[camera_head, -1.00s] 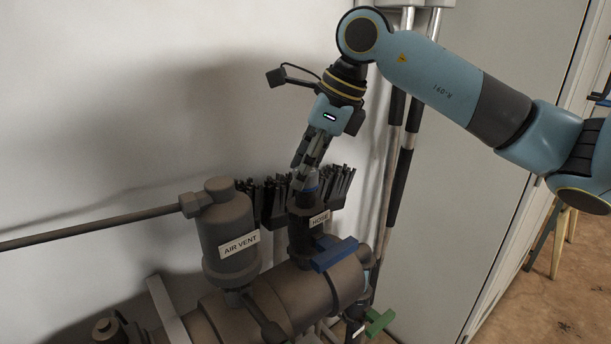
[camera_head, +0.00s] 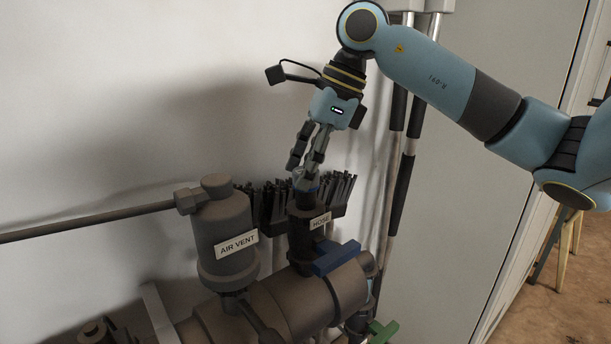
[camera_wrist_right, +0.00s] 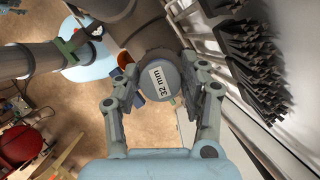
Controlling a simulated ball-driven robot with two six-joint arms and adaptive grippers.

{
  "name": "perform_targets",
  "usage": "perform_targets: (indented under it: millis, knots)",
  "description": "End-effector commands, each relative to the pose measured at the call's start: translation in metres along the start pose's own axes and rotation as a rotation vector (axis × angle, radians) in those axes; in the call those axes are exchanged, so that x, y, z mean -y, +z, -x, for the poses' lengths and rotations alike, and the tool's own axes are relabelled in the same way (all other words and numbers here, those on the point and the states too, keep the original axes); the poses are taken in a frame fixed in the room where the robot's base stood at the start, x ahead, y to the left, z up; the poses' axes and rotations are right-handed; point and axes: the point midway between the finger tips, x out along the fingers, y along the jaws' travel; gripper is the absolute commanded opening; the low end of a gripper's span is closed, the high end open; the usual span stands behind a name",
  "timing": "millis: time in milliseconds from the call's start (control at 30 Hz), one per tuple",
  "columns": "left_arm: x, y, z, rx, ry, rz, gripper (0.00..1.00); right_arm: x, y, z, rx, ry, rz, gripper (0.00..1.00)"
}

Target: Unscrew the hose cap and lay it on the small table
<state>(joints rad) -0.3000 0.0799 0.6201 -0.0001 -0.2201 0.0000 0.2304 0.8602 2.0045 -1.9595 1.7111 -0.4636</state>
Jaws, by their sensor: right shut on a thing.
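The hose cap (camera_wrist_right: 160,78) shows in the right wrist view as a round grey disc with a "32 mm" label. My right gripper (camera_wrist_right: 163,88) has its fingers on both sides of it, shut on it. In the head view, the right gripper (camera_head: 308,176) points down at the top of the dark upright outlet labelled HOSE (camera_head: 307,237). The cap is a small bluish-grey piece (camera_head: 306,187) at the fingertips, partly hidden by them. I cannot tell whether it still sits on the outlet's thread. My left gripper is not in view. I cannot clearly identify the small table.
The AIR VENT body (camera_head: 222,245) stands left of the outlet. A blue handle (camera_head: 336,258) sits in front of it. Black brushes (camera_head: 338,192) and poles are close behind, against the wall. Wooden legs (camera_head: 567,240) show at the far right.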

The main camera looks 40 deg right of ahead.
Motion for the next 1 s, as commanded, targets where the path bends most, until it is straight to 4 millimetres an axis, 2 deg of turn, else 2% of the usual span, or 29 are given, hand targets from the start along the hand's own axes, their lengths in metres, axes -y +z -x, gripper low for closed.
perform_targets:
  millis: [33,300,767,1000]
  knots:
    - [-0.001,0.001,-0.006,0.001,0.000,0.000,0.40,-0.002,-0.001,-0.005,0.002,0.018,0.020,0.00]
    - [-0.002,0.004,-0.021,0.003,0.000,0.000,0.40,-0.003,-0.001,-0.004,0.003,0.069,0.141,0.00]
    - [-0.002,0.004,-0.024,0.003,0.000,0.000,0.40,-0.003,-0.001,-0.002,0.002,0.088,0.184,0.00]
    - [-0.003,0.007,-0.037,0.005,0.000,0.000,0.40,-0.003,-0.002,-0.005,0.002,0.125,0.274,0.00]
